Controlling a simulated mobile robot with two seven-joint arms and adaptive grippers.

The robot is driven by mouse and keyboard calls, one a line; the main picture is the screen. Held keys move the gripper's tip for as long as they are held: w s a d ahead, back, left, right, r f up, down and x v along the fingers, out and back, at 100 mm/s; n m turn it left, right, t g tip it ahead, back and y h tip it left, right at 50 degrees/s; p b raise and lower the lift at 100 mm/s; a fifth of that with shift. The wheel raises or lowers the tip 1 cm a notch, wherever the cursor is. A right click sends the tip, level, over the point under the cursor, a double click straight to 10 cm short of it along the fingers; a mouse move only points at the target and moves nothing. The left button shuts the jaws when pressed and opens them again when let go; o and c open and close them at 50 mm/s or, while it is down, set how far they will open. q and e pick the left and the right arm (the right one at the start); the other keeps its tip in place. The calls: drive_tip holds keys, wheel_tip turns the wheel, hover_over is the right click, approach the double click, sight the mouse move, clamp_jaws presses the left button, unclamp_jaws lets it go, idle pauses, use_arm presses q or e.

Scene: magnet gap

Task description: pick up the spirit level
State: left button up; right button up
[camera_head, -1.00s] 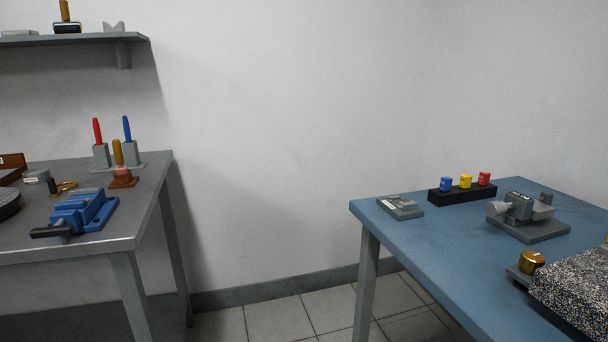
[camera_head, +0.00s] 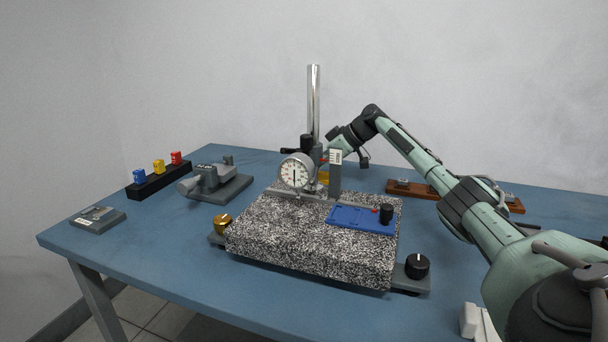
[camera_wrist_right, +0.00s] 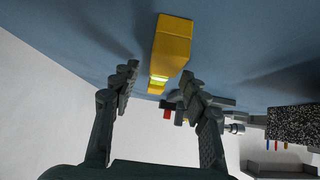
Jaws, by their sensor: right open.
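The spirit level is a yellow block with a bright green-yellow vial (camera_wrist_right: 172,48) in the right wrist view, standing on the blue tabletop. In the head view only a small yellow patch of it (camera_head: 323,177) shows behind the dial gauge stand; the rest is hidden. My right gripper (camera_wrist_right: 160,84) is open, with its two fingers pointing toward the spirit level and apart on either side of its near end. In the head view this gripper (camera_head: 318,152) is partly hidden behind the gauge. My left gripper is not in view.
A grey vise-like tool (camera_head: 215,183) stands left. A brown wooden rack (camera_head: 420,190) lies behind my right arm.

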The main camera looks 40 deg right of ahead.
drive_tip(key=shift+c, duration=0.3)
clamp_jaws()
drive_tip(key=shift+r, duration=0.15)
